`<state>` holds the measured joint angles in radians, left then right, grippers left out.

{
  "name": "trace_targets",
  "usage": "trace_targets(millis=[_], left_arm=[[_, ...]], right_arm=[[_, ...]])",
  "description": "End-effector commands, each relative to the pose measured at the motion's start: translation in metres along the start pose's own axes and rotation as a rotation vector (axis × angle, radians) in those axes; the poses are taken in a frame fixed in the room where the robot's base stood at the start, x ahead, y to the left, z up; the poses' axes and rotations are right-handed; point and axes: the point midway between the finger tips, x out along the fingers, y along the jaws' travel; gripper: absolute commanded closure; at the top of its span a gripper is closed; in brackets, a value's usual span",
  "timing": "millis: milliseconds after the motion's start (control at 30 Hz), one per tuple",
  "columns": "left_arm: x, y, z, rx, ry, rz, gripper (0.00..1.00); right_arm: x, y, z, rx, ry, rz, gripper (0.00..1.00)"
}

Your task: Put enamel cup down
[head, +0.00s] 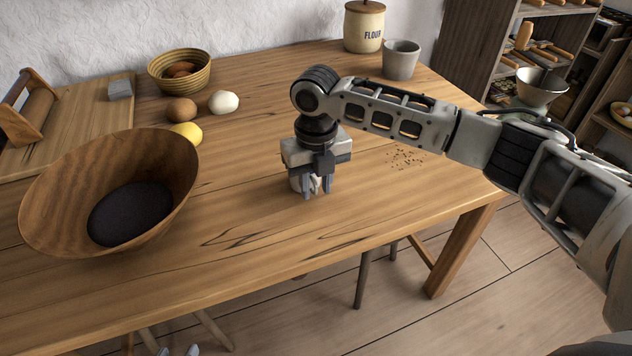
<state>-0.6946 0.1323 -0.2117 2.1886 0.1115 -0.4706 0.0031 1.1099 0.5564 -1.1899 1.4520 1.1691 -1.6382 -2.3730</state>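A small whitish object, which looks like the enamel cup (295,184), is at my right gripper (318,192), over the middle of the wooden table (370,215). The gripper points down, with its fingers at the cup and seemingly shut on it. The gripper hides most of the cup. The cup looks upright and at or very near the tabletop; I cannot tell whether it touches. Two grey tips of my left gripper (177,351) show at the bottom edge, apart, with nothing visible between them.
A large wooden bowl (60,190) stands at left, near a lemon (187,133), a brown egg-like item (181,110) and a white one (224,102). A basket (205,72), flour jar (364,28) and grey cup (401,62) stand behind. Crumbs (405,158) lie right of the gripper.

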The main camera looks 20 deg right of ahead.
Motion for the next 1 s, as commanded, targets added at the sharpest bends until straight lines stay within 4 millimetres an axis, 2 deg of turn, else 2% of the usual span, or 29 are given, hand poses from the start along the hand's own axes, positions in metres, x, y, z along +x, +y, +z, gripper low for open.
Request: trace_targets(millis=[167,400,600,733,1000], left_arm=[[-0.001,0.0,-0.002,0.0,0.0,0.0,0.64],[-0.002,0.0,-0.003,0.006,-0.004,-0.004,0.64],[-0.002,0.0,0.0,0.009,-0.013,-0.006,0.64],[-0.002,0.0,0.0,0.01,-0.013,-0.006,0.64],[-0.002,-0.001,-0.003,0.011,-0.007,-0.006,0.64]], right_arm=[[-0.023,0.0,0.001,0.0,-0.005,0.001,0.72],[-0.076,0.0,0.001,0.0,-0.006,0.001,0.72],[-0.109,0.0,0.001,0.0,-0.003,0.001,0.72],[-0.119,0.0,0.001,0.0,-0.001,0.002,0.72],[-0.122,0.0,0.0,0.001,0.0,0.001,0.72]])
